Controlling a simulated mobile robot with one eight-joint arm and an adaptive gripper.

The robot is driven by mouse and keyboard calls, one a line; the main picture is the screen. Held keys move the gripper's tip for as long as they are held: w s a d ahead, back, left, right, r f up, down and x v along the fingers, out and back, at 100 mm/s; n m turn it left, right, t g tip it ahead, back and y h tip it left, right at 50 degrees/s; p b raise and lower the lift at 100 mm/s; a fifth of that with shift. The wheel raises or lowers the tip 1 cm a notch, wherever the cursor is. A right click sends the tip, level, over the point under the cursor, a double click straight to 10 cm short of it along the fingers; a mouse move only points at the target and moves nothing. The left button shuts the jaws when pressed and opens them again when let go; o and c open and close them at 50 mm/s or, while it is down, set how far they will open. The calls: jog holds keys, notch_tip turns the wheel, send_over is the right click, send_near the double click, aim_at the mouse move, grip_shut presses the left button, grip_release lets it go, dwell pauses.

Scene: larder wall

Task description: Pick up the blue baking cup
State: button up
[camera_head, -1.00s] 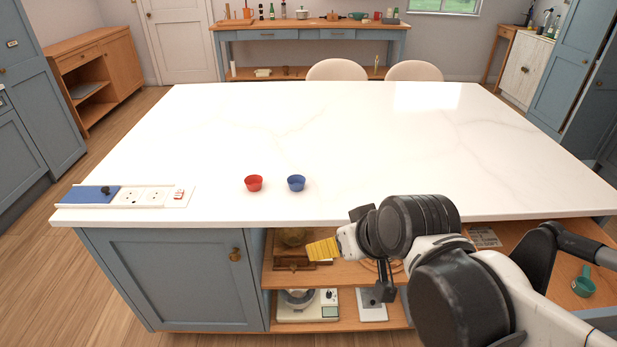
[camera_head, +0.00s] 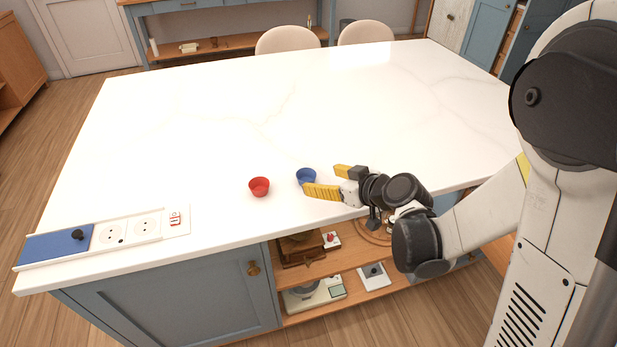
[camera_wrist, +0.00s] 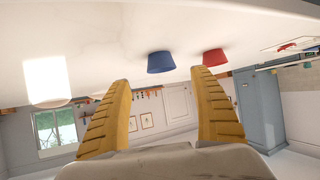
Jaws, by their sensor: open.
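The blue baking cup (camera_head: 306,175) stands on the white counter near its front edge, just right of the red cup. My gripper (camera_head: 333,181) is open, with yellow ribbed fingers, at the counter's front edge. Its fingertips are close to the blue cup on its right; the nearer finger partly overlaps the cup's lower side in the head view. In the wrist view, which is upside down, the blue cup (camera_wrist: 161,62) lies beyond the fingertips and between their lines. Nothing is between my fingers (camera_wrist: 163,105). I cannot tell whether a finger touches the cup.
A red cup (camera_head: 259,187) stands close left of the blue one and also shows in the wrist view (camera_wrist: 214,58). A panel with sockets and a blue section (camera_head: 57,243) lies at the counter's left end. The white counter (camera_head: 220,110) behind the cups is clear.

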aim_at(302, 175)
jog(key=b+x, duration=0.3)
jog(key=x, duration=0.5)
jog(key=shift+a+f, duration=0.1)
jog(key=shift+a, duration=0.05)
jog(key=shift+c, duration=0.9)
jog(key=c, duration=0.9)
